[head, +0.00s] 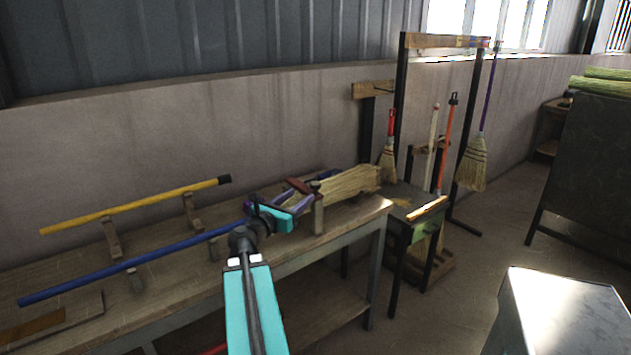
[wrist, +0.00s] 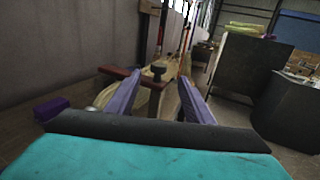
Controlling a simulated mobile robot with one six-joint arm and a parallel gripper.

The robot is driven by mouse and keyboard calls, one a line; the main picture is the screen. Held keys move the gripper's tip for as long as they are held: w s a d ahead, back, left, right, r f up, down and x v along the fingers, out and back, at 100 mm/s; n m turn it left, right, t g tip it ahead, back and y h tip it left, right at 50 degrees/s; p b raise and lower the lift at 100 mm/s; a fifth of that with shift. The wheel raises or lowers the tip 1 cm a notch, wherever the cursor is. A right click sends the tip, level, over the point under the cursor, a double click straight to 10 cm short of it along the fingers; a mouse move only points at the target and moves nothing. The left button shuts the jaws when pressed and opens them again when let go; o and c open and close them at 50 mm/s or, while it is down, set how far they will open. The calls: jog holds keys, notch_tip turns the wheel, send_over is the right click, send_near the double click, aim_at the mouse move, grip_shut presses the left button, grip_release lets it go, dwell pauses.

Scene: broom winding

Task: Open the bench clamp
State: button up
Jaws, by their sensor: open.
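The bench clamp shows a red-brown bar (head: 297,185) near the right end of the workbench. In the wrist view its bar (wrist: 152,83) and a dark knob (wrist: 158,68) show between and just beyond my fingers. My gripper (head: 314,190) has a teal body and two purple fingers. The fingers are apart, one on each side of the knob in the wrist view (wrist: 159,80), with no clear contact. A broom's straw head (head: 352,184) lies at the clamp, beyond my fingers. The clamp's lower part and jaws are hidden, so I cannot tell how tightly it closes.
The workbench (head: 330,228) carries a blue handle (head: 135,263) and a yellow handle (head: 140,203) on wooden supports. A small purple block (wrist: 50,108) lies left of my fingers. A stool (head: 402,215) and a rack (head: 398,100) with hanging brooms stand to the right.

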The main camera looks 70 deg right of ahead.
aim_at(316, 184)
jog(key=shift+s+d+p, duration=0.2)
jog(key=shift+s+d, duration=0.15)
jog(key=shift+d, duration=1.55)
jog(key=shift+s+d+p, duration=0.15)
jog(key=shift+s+d, duration=0.2)
jog(key=shift+d, duration=1.5)
jog(key=shift+s+d+p, duration=0.2)
jog(key=shift+s+d, duration=0.15)
jog(key=shift+d, duration=1.55)
grip_shut()
jog(key=shift+s+d, duration=0.1)
